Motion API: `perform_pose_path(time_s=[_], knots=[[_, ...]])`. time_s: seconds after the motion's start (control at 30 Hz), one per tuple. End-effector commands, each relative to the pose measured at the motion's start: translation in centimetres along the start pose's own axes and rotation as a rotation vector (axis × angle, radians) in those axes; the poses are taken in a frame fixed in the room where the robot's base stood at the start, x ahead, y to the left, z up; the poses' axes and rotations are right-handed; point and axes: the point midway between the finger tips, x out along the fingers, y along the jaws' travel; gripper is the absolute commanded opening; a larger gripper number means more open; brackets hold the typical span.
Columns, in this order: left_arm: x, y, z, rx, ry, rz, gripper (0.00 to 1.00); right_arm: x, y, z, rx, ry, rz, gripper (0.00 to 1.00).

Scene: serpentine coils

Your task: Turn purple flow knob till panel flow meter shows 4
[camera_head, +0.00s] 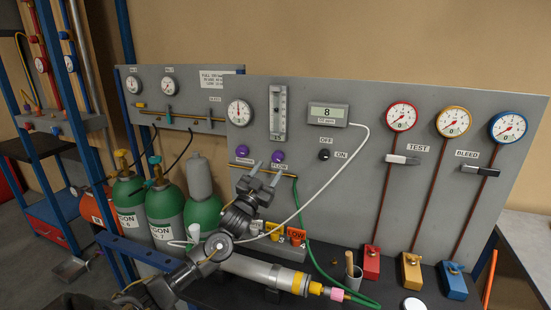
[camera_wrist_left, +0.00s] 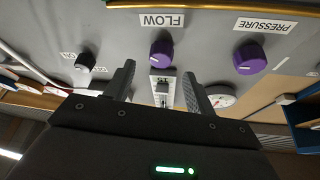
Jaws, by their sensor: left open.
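The purple flow knob (camera_head: 278,156) is on the grey panel below the upright flow meter (camera_head: 278,112), whose reading is too small to tell. A second purple knob, for pressure (camera_head: 242,151), sits to its left. My left gripper (camera_head: 265,174) is open and empty in front of the panel, just below the flow knob. In the left wrist view, which is upside down, the flow knob (camera_wrist_left: 161,54) with its white mark appears between and beyond the two fingertips (camera_wrist_left: 158,78), apart from them. The pressure knob (camera_wrist_left: 250,57) is off to the right there. My right gripper is not in view.
A display (camera_head: 328,114) reads 8. A white cable and green hose run near my arm. Green gas cylinders (camera_head: 163,212) stand left; red, yellow and blue gauges are right.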

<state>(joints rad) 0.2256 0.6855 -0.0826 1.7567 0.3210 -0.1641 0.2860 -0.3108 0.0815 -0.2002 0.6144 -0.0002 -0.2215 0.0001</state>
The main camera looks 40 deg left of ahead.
Motion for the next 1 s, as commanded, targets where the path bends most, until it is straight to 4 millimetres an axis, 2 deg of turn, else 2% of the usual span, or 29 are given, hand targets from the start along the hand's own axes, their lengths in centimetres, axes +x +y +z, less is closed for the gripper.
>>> perform_pose_path(time_s=[0.1, 0.3, 0.47, 0.73, 1.0], knots=[[2.4, -0.2, -0.3, 0.0, 0.0, -0.003, 0.55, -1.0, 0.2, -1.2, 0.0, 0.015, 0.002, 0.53], [4.9, -0.2, -0.1, 0.001, -0.001, -0.003, 0.55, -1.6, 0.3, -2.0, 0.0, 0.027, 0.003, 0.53], [5.8, -0.2, 0.0, 0.002, -0.002, -0.002, 0.55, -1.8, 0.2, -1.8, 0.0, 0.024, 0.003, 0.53], [5.8, -0.2, 0.1, 0.002, -0.002, -0.002, 0.55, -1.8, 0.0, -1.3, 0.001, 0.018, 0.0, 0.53], [5.8, -0.3, 0.1, 0.002, -0.002, -0.003, 0.21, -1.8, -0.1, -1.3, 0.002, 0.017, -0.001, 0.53]])
